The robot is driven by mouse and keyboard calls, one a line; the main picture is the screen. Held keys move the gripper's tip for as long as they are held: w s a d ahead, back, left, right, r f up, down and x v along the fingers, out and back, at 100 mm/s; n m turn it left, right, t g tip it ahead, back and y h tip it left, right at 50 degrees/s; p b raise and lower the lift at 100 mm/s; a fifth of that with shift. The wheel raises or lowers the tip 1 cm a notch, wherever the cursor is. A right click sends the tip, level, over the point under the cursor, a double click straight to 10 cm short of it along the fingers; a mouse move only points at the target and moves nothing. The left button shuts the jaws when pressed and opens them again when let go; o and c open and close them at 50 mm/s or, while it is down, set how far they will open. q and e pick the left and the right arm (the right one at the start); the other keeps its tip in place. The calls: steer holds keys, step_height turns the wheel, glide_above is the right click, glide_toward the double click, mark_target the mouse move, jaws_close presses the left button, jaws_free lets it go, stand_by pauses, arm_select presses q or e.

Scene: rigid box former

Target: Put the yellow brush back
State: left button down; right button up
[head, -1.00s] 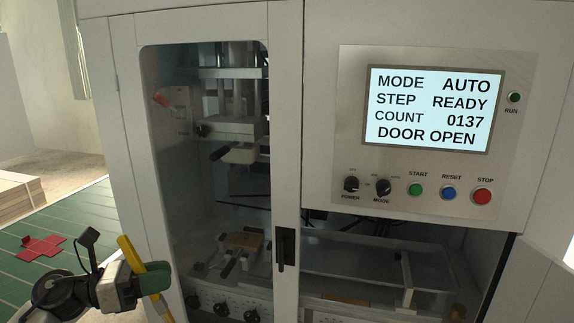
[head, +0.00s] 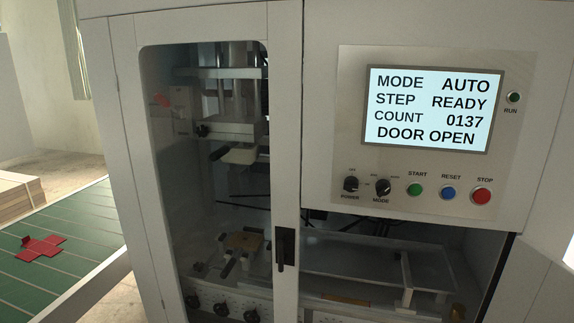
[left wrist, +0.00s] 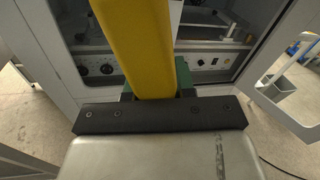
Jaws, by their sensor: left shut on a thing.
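The yellow brush (left wrist: 137,45) shows in the left wrist view as a broad yellow bar running up from the jaws; its far end is out of the frame. My left gripper (left wrist: 155,88) is shut on it, with a green finger visible on each side of the yellow bar. The head view now shows neither the brush nor my left gripper. My right gripper is in neither view.
The machine's control panel (head: 350,220) reads DOOR OPEN. A windowed door (head: 287,150) with a dark handle is at the left. A green conveyor (head: 60,275) carries a red cut-out (head: 42,247). A grey holder (left wrist: 278,88) hangs at right.

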arm_select(q)
steer(key=s+a+f+n+t+y, duration=0.2)
steer(key=s+a+n+y, duration=0.1)
steer(key=s+y, duration=0.15)
steer(key=shift+w+d+r+n+y, duration=0.15)
steer(key=shift+d+n+y, duration=0.4)
steer(key=shift+d+y, duration=0.6)
steer(key=shift+w+d+r+n+y, duration=0.1)
steer(key=shift+d+n+y, duration=0.55)
steer(key=shift+d, duration=0.9)
